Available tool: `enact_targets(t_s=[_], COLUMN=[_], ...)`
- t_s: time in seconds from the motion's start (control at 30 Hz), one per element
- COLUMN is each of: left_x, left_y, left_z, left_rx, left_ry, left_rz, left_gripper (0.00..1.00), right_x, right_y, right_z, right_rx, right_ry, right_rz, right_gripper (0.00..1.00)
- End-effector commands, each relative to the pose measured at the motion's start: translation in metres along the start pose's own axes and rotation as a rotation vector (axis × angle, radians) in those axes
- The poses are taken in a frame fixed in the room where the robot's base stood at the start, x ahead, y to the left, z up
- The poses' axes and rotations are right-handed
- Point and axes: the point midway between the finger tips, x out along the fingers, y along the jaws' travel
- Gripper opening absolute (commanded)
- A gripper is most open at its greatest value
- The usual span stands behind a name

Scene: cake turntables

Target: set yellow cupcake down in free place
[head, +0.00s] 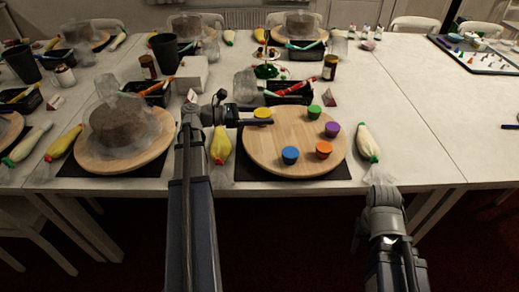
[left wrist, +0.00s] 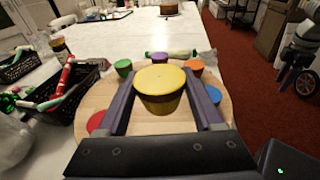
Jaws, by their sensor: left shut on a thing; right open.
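The yellow cupcake (head: 262,112) is between the fingers of my left gripper (head: 258,122), over the back left part of the round wooden turntable (head: 262,150). In the left wrist view the yellow cupcake (left wrist: 160,88) is upright, and both fingers are shut on its sides. Whether its base touches the board is unclear. My right gripper (head: 384,196) is at the lower right, in front of the table edge, away from the cupcakes. It is open, and its fingers are hard to make out.
Green (head: 314,112), purple (head: 332,129), orange (head: 323,149) and blue (head: 290,155) cupcakes stand around the turntable's rim. A red cupcake (left wrist: 96,122) shows in the left wrist view. The board's middle is bare. Piping bags (head: 221,146) (head: 367,143) flank it; a black basket (head: 289,93) stands behind.

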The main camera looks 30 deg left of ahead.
Motion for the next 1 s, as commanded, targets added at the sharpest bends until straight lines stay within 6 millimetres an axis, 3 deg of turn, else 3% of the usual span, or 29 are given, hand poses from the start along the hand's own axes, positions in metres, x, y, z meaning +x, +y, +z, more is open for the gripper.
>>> enact_targets(t_s=[0.27, 0.6, 0.87, 1.0], left_x=[0.002, 0.009, 0.01, 0.011], left_y=[0.0, 0.0, 0.0, 0.0], left_z=[-0.011, -0.06, -0.063, -0.074], left_rx=[0.0, 0.0, 0.0, 0.0], left_ry=[0.0, 0.0, 0.0, 0.0], left_rz=[0.0, 0.0, 0.0, 0.0], left_gripper=[0.13, 0.13, 0.13, 0.13], right_x=[0.011, 0.06, 0.063, 0.075], right_y=[-0.001, -0.006, -0.006, -0.007], right_z=[-0.001, -0.004, -0.004, -0.004], right_rx=[0.0, 0.0, 0.0, 0.0], right_ry=[0.0, 0.0, 0.0, 0.0], right_rz=[0.0, 0.0, 0.0, 0.0], right_gripper=[0.5, 0.5, 0.5, 0.5])
